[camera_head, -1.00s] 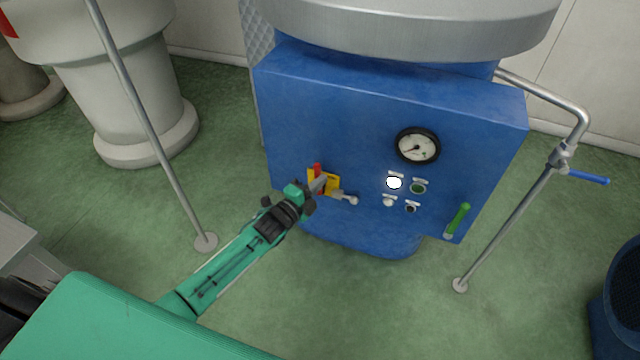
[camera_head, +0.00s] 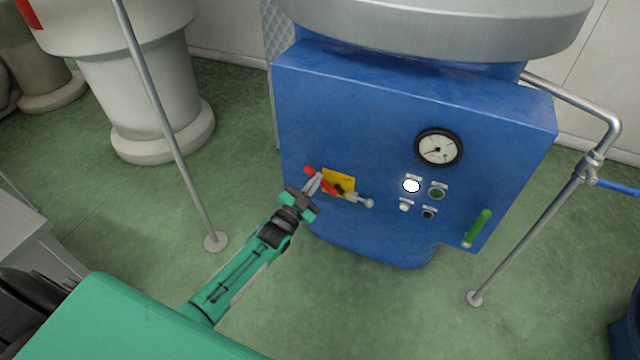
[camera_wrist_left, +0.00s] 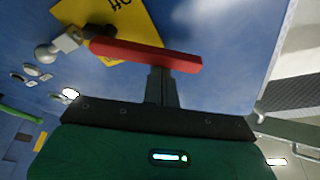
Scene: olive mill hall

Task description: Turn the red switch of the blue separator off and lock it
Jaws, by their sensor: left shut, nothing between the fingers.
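The blue separator (camera_head: 390,110) stands ahead. Low on the left of its front is a yellow plate (camera_head: 345,178) with the red switch (camera_head: 328,187), whose handle slants up to the left. It also shows in the left wrist view as a red bar (camera_wrist_left: 130,52) across the yellow plate (camera_wrist_left: 138,22). A metal pin with a ball knob (camera_head: 366,202) sits to the right of the switch hub. My left gripper (camera_head: 314,184) is shut and empty, its fingertips at the handle's outer part; I cannot tell if they touch it. My right gripper is not in view.
A gauge (camera_head: 438,147), small buttons and lamps, and a green lever (camera_head: 478,227) are further right on the panel. A thin post (camera_head: 172,140) stands left of my arm, and a pipe with a blue valve handle (camera_head: 617,187) stands right. The green floor before the separator is clear.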

